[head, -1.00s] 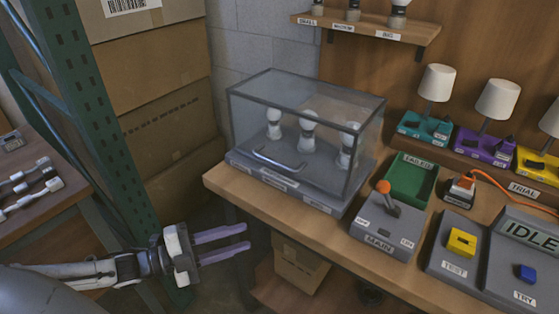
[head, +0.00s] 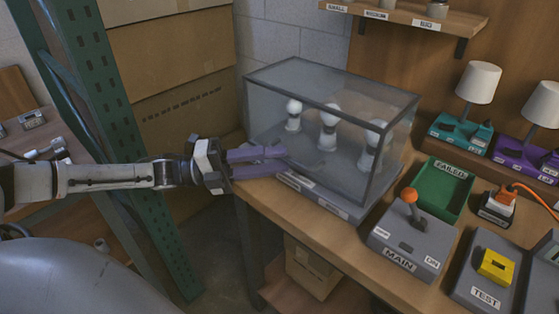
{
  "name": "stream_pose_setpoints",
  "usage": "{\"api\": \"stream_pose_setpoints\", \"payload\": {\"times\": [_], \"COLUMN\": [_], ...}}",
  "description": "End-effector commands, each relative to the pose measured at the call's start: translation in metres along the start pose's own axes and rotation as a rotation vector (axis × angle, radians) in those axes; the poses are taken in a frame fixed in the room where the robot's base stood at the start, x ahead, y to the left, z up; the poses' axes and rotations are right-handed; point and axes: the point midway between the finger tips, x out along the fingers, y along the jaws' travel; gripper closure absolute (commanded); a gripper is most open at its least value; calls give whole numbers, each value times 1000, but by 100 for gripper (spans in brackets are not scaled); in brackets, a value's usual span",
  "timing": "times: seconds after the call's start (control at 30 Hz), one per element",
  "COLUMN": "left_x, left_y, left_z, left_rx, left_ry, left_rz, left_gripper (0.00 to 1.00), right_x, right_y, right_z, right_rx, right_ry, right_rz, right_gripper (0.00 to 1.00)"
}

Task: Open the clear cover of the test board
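The clear cover (head: 345,93) is a grey-framed transparent box. It sits closed over the test board (head: 322,197), a grey base at the left end of the bench. Three white bulbs (head: 328,128) stand upright inside. My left gripper (head: 286,160) is at the lower left front of the cover, pointing right. Its two purple fingers look apart, with their tips by the place of the cover's front handle. The fingers hide most of the handle, so I cannot tell whether they touch it. My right gripper is not in view.
A grey MAIN lever box (head: 412,240) with an orange knob and a green FAILED tray (head: 447,190) stand right of the cover. A green metal rack (head: 120,130) and cardboard boxes (head: 170,60) are at the left. A shelf (head: 455,22) hangs above at the back.

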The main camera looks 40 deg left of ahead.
Motion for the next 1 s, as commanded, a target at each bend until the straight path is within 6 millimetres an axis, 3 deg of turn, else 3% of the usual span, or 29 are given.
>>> {"api": "stream_pose_setpoints", "payload": {"times": [0.2,0.47,0.63,1.0], "left_x": [15,16,16,19], "left_y": [-1,0,0,-2], "left_z": [0,0,0,0], "left_rx": [0,-1,-1,-6], "left_ry": [0,0,0,5], "left_rz": [-1,0,0,5], "left_gripper": [72,72,99,100], "right_x": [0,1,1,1], "right_y": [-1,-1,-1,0], "right_z": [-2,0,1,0], "right_rx": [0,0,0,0], "right_ry": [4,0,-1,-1], "right_rz": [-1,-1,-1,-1], "right_gripper": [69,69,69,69]}}
